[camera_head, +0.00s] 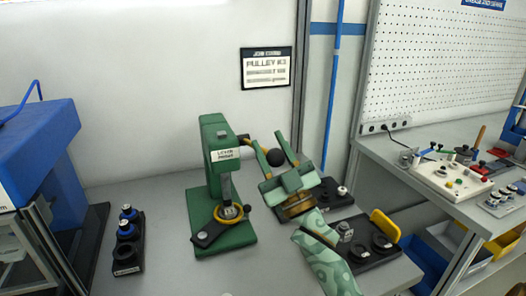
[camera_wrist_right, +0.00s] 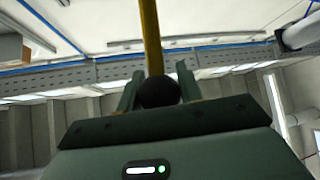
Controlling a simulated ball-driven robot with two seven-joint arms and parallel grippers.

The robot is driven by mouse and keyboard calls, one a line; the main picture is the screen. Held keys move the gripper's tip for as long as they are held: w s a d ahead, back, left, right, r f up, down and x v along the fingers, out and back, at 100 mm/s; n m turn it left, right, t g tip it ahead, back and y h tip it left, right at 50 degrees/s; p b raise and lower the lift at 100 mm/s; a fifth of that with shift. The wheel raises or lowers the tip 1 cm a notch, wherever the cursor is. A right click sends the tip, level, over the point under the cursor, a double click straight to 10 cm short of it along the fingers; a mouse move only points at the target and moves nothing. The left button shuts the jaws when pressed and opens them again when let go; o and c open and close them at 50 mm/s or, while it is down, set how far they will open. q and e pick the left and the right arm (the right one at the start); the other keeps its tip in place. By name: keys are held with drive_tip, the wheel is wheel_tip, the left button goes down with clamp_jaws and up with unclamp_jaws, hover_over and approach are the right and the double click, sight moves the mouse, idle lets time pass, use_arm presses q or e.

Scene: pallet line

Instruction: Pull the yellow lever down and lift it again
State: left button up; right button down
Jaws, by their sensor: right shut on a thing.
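A green lever press (camera_head: 214,130) stands on the bench in the head view. Its lever runs from the top of the press to a black ball knob (camera_head: 275,157). My right gripper (camera_head: 270,146) is shut on this knob, with one finger on each side. In the right wrist view, the yellow lever (camera_wrist_right: 150,38) rises from the black knob (camera_wrist_right: 158,92), which sits between the two fingers. The gripper's body and forearm lie to the right of the press. My left gripper is not in view.
A black holder with blue-topped parts (camera_head: 126,240) stands left of the press. A black tray (camera_head: 376,252) and a yellow part (camera_head: 385,225) lie right of my arm. A blue machine (camera_head: 40,150) is at the far left. A second bench (camera_head: 440,150) is at right.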

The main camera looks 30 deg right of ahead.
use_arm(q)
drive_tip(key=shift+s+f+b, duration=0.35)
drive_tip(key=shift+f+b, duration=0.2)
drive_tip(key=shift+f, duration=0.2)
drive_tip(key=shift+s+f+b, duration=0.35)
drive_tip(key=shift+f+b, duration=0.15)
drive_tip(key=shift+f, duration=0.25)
use_arm(e)
drive_tip(key=shift+s+a+f+n+t, duration=0.1)
drive_tip(key=shift+s+f+n+t, duration=0.1)
drive_tip(key=shift+f, duration=0.4)
drive_tip(key=shift+s+f+n+t, duration=0.1)
drive_tip(key=shift+f+n+t, duration=0.1)
drive_tip(key=shift+f, duration=0.4)
drive_tip(key=shift+w, duration=0.1)
drive_tip(key=c, duration=0.9)
unclamp_jaws()
drive_tip(key=shift+c, duration=0.2)
use_arm(q)
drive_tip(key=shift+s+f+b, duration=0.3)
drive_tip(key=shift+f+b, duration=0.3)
drive_tip(key=shift+b, duration=0.05)
use_arm(e)
drive_tip(key=v, duration=1.6)
